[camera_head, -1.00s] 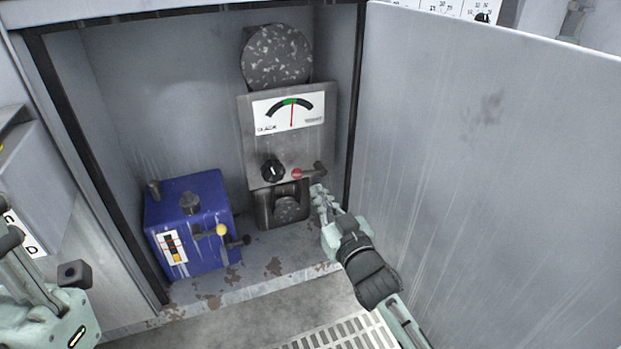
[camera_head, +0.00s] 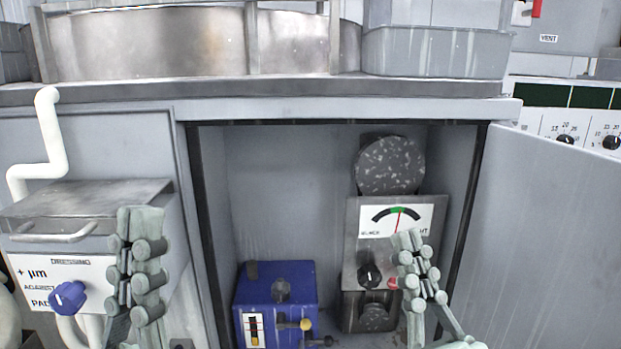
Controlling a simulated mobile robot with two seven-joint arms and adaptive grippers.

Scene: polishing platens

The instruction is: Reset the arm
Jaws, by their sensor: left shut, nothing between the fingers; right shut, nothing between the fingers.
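My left gripper (camera_head: 140,258) is shut and empty, pointing up in front of the dressing panel at the left. My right gripper (camera_head: 411,246) is shut and empty, pointing up in front of the grey gauge unit (camera_head: 352,240) in the open cabinet. It overlaps the right part of that unit in the picture; I cannot tell whether it touches. The gauge needle (camera_head: 399,218) stands near the green band. A black knob (camera_head: 369,276) and part of a red knob (camera_head: 392,283) show below the gauge.
A blue box (camera_head: 277,290) with a yellow-knobbed lever stands on the cabinet floor. The open door (camera_head: 550,240) bounds the right side. A countertop edge (camera_head: 300,92) runs above. At the left are a dressing panel with a blue knob (camera_head: 68,297) and a white pipe (camera_head: 50,140).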

